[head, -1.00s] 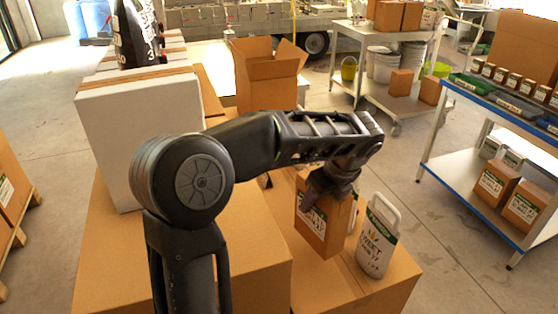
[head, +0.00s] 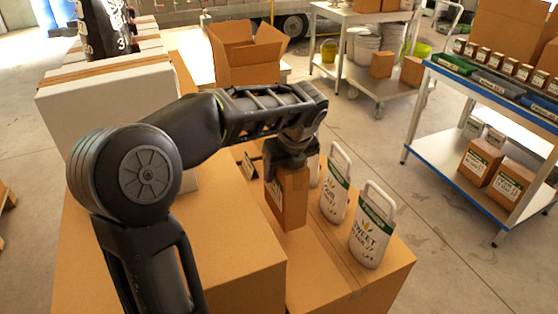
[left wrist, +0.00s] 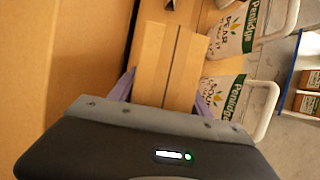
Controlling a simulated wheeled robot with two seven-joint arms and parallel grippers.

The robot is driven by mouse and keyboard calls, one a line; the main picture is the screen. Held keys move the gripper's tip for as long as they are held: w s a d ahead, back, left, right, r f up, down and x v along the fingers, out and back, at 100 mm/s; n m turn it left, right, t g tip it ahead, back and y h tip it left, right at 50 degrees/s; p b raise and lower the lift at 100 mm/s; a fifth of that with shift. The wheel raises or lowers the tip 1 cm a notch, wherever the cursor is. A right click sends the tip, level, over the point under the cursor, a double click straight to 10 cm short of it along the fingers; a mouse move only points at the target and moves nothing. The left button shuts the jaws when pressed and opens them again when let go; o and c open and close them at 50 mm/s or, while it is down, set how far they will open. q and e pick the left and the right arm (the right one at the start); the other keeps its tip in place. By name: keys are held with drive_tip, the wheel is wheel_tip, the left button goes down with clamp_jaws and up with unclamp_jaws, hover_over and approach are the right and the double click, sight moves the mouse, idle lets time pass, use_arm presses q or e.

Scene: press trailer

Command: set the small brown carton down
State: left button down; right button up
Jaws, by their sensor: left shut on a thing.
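The small brown carton (head: 292,203) is upright in my left gripper (head: 287,165), over the large cardboard box top (head: 325,272) in the head view. In the left wrist view the carton (left wrist: 168,62) sits between the two fingers of my left gripper (left wrist: 180,92). The gripper is shut on it. I cannot tell whether the carton's bottom touches the box top. My right gripper is not in view.
Two white jugs, one nearer (head: 370,238) and one farther (head: 334,192), stand right of the carton. Part of another white item shows behind it. A taller cardboard box (head: 235,265) is at its left. A blue-edged shelf cart (head: 480,150) stands at the right.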

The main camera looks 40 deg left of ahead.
sight(285, 185)
use_arm(q)
drive_tip(key=shift+f, duration=1.8)
drive_tip(key=shift+f, duration=1.9)
drive_tip(key=shift+c, duration=2.4)
unclamp_jaws()
drive_tip(key=shift+f, duration=0.2)
drive_tip(key=v, duration=1.2)
drive_tip(key=shift+r, duration=0.15)
drive_tip(key=shift+s, duration=0.1)
